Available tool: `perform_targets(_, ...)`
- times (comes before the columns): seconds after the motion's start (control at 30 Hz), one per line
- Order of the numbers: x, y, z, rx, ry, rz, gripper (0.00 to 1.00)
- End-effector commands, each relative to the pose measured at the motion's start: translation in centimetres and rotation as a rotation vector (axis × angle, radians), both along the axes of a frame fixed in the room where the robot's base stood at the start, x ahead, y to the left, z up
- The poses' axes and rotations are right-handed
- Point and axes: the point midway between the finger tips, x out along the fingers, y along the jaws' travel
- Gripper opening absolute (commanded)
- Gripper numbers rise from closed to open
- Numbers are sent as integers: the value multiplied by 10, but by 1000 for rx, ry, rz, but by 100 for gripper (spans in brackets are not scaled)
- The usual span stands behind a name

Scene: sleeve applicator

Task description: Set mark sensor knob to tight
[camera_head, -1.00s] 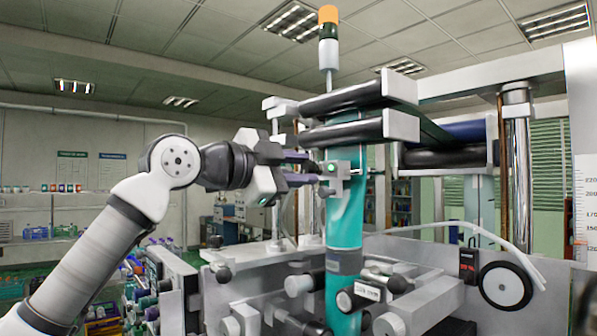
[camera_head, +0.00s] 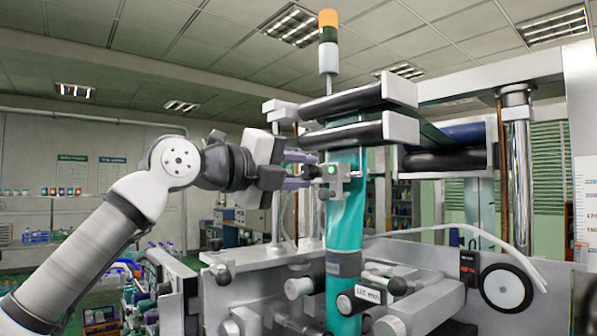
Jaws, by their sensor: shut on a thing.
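The mark sensor (camera_head: 342,180) is a small pale block with a lit green spot, mounted beside the teal sleeve film (camera_head: 346,222) that hangs from the rollers. The mark sensor knob is a small dark piece (camera_head: 322,170) on the sensor's left side, mostly covered by my fingertips. My gripper (camera_head: 313,171) reaches in from the left, its purple-grey fingers level and shut on the knob. The knob's markings and exact setting are too small to tell.
Black rollers (camera_head: 345,135) sit just above the sensor. A column lamp (camera_head: 329,50) rises behind them. Below are metal rods, round knobs and a labelled cylinder (camera_head: 362,295). A handwheel (camera_head: 505,286) is at the lower right. Open room lies left of my arm.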

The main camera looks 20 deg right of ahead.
Motion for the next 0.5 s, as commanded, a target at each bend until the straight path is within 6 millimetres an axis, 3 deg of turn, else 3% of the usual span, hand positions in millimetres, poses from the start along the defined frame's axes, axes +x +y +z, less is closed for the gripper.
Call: perform_targets(0.5, 0, 0, -1, 168, -461, -2, 5)
